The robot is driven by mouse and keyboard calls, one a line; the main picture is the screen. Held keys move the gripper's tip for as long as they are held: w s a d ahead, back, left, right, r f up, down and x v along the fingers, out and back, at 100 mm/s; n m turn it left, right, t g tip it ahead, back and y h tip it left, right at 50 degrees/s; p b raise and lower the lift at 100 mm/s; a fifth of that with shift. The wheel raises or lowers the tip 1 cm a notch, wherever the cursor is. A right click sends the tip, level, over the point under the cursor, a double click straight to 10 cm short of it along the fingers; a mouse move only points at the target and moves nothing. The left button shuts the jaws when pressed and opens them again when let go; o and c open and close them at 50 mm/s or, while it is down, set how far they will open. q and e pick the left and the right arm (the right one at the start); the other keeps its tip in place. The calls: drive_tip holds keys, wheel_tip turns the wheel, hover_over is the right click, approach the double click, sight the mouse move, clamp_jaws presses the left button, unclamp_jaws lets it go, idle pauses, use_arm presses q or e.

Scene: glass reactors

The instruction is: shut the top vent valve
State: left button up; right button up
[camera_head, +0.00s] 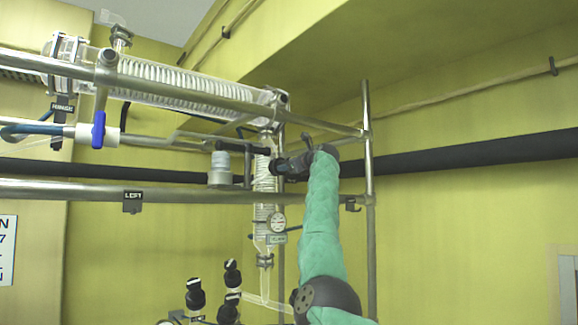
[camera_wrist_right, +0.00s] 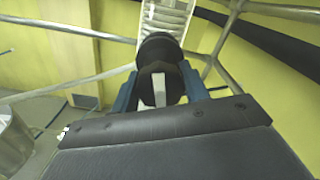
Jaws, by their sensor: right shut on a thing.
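My right gripper (camera_head: 280,166) reaches up at the end of my green-sleeved arm, beside the glass column below the long coil condenser. In the right wrist view its two blue fingers (camera_wrist_right: 160,88) are closed around a round black valve knob (camera_wrist_right: 160,50) with a white bar on its face. The white bar stands nearly upright in that picture. In the head view the knob is small and mostly hidden by the gripper. My left gripper is not in view.
Steel rails (camera_head: 170,192) and a post (camera_head: 367,150) frame the glassware. The coil condenser (camera_head: 180,85) slopes across the upper left, above a blue-handled valve (camera_head: 98,130). Several black knobs (camera_head: 195,294) stand lower down. A thick black pipe (camera_head: 470,153) runs along the wall.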

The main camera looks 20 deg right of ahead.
drive_tip(key=m, duration=0.3)
drive_tip(key=shift+w+a+f+m+p, duration=0.1)
drive_tip(key=shift+m+p, duration=0.3)
drive_tip(key=m+p, duration=0.1)
drive_tip(key=m, duration=0.1)
drive_tip(key=shift+m, duration=0.4)
drive_tip(key=shift+m+p, duration=0.35)
drive_tip(key=shift+m, duration=0.55)
drive_tip(key=m+p, duration=0.2)
drive_tip(key=m, duration=0.1)
drive_tip(key=m+p, duration=0.2)
drive_tip(key=shift+m, duration=0.4)
drive_tip(key=shift+m+p, duration=0.45)
drive_tip(key=shift+m, duration=1.55)
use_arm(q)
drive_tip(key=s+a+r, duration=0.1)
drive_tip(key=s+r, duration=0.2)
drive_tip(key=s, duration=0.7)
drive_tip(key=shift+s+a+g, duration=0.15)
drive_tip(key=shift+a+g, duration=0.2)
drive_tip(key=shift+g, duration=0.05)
use_arm(e)
drive_tip(key=shift+m, duration=0.6)
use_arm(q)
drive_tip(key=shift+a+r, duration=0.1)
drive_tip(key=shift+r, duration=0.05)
use_arm(e)
drive_tip(key=shift+m, duration=0.7)
